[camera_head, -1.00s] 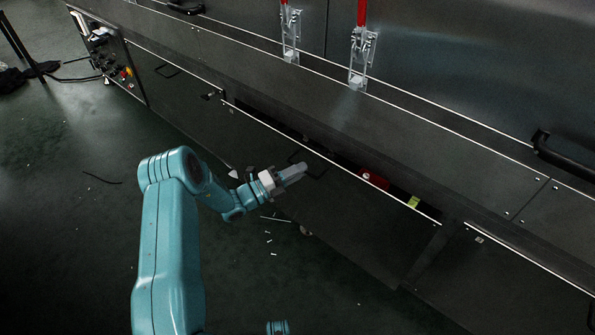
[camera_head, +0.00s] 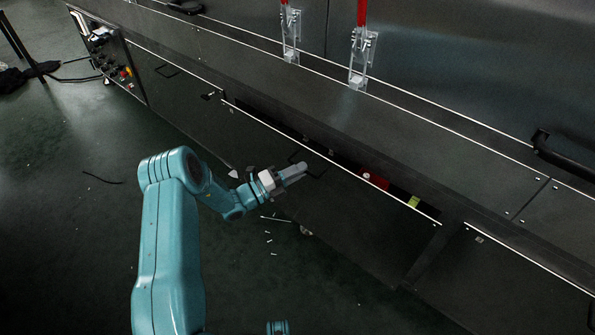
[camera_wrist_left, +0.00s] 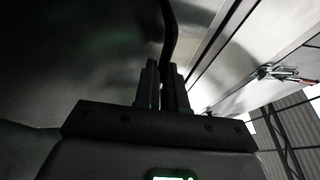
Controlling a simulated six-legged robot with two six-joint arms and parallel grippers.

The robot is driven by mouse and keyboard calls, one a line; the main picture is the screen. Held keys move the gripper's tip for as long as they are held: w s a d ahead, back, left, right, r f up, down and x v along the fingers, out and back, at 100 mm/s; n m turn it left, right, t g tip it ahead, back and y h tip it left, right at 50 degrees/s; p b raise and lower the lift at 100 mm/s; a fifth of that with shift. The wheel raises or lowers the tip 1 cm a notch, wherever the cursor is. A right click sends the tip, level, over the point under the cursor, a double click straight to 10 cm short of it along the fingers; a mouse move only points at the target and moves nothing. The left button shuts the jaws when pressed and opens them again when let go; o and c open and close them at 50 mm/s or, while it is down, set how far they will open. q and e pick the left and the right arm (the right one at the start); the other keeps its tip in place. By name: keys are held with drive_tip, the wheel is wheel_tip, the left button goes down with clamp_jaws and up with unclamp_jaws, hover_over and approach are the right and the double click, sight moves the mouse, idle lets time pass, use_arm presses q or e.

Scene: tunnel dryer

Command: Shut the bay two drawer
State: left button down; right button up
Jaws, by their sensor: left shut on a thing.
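The bay two drawer (camera_head: 345,211) is the middle dark front in the head view, with a white top edge. It stands partly out, leaving a narrow dark gap behind its top edge. A thin dark bar handle (camera_head: 318,170) is on its front. My left gripper (camera_head: 296,171) is at this handle, shut on it. In the left wrist view the handle (camera_wrist_left: 169,38) runs up from between the fingers (camera_wrist_left: 164,82).
A red thing (camera_head: 374,179) and a yellow-green thing (camera_head: 413,201) show in the drawer gap. Two red-handled clamps (camera_head: 361,55) stand on the dryer above. A control panel (camera_head: 108,55) is at the far left. Small white scraps (camera_head: 268,240) lie on the floor, which is otherwise mostly clear.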

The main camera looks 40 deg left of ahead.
use_arm(q)
drive_tip(key=w, duration=0.2)
drive_tip(key=w+b, duration=0.1)
drive_tip(key=w, duration=0.1)
drive_tip(key=shift+d+f, duration=0.15)
drive_tip(key=shift+f, duration=0.05)
drive_tip(key=shift+w+r, duration=0.2)
drive_tip(key=shift+r, duration=0.05)
drive_tip(key=c, duration=1.2)
unclamp_jaws()
drive_tip(key=shift+f, duration=0.15)
drive_tip(key=p, duration=0.4)
approach(308, 162)
drive_tip(key=v, duration=0.7)
drive_tip(key=shift+w, duration=0.2)
